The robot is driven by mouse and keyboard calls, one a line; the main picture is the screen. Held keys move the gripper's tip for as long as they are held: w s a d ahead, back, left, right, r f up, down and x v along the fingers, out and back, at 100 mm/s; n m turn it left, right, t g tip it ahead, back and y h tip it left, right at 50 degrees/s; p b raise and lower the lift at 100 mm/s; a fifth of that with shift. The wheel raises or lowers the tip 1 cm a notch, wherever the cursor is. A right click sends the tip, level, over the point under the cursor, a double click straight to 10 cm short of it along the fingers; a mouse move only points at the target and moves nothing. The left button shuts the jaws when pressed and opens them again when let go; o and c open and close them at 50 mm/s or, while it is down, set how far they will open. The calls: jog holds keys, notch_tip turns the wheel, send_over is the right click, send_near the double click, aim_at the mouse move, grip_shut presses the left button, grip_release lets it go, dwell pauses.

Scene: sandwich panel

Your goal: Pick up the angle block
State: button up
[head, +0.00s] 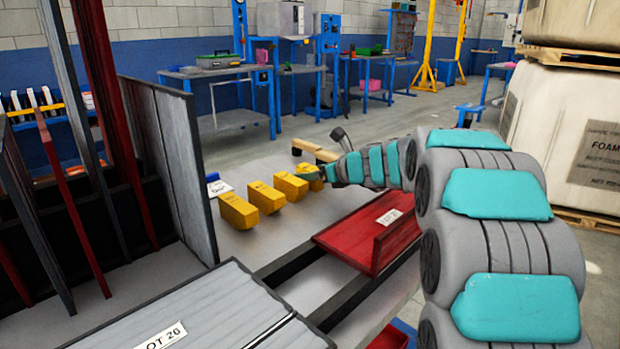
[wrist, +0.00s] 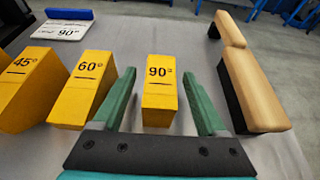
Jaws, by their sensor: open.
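Yellow angle blocks stand in a row on the grey table. In the wrist view they read 45° (wrist: 28,92), 60° (wrist: 82,90) and 90° (wrist: 160,92). A white card (wrist: 62,30) behind them, with a blue piece at its edge, shows 90°. My gripper (wrist: 160,76) is open, with its green fingers to the left and right of the 90° block. In the head view my gripper (head: 322,174) is at the far end of the row, partly hiding the last block. Nearer blocks (head: 238,210) stand clear of it.
A black piece with a tan top (wrist: 255,92) stands close to the right finger. In the head view, a grey upright panel (head: 185,160) stands left of the row, and a red tray (head: 350,236) lies in front of it. Workbenches (head: 220,72) stand far behind.

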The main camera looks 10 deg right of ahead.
grip_shut()
dwell(0.5)
